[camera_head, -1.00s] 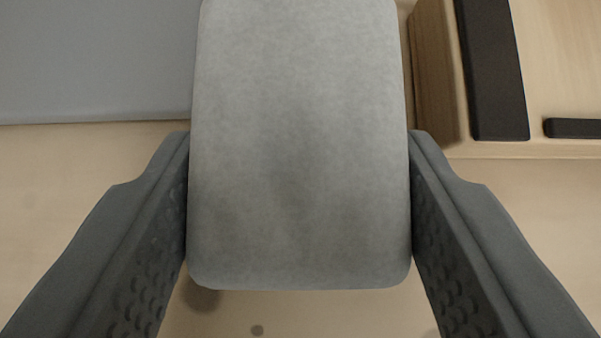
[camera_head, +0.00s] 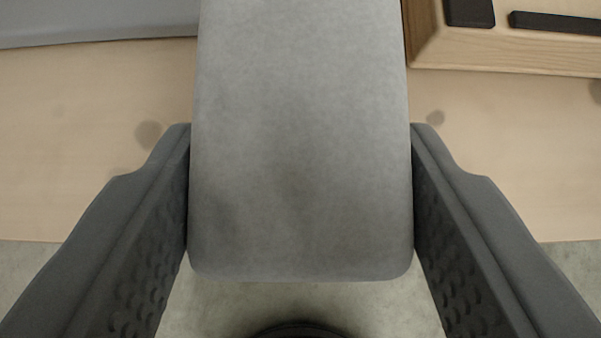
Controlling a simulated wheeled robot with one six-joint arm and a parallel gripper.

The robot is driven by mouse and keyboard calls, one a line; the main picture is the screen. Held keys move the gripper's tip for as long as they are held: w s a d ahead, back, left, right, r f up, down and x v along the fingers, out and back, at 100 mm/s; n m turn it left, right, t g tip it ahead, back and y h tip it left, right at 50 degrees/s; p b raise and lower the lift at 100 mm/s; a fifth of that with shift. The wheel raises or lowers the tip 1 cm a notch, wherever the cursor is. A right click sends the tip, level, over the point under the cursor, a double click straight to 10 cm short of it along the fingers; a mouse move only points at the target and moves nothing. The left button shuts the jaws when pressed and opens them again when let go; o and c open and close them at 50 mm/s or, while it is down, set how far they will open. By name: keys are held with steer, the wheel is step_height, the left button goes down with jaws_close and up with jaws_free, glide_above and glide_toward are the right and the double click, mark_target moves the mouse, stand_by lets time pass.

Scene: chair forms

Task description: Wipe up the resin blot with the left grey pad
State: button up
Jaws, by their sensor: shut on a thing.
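A grey pad (camera_head: 300,140) with rounded corners fills the middle of the view. My gripper (camera_head: 300,205) is shut on it, with one finger against its left side and one against its right side. The pad hides the surface straight behind it. Faint darker patches show on the pad's lower face. I cannot tell a resin blot for sure; small brownish spots show on the pale wooden surface, one left of the pad (camera_head: 149,134) and one right of it (camera_head: 435,118).
A grey-blue flat panel (camera_head: 90,22) lies at the top left. A wooden tray or block (camera_head: 500,55) with black strips (camera_head: 555,22) is at the top right. The pale wooden surface (camera_head: 60,190) ends at a front edge, with grey floor (camera_head: 220,310) below. A dark round thing (camera_head: 298,330) shows at the bottom.

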mark_target(300, 206)
steer(key=shift+r, duration=2.4)
steer(key=shift+r, duration=1.5)
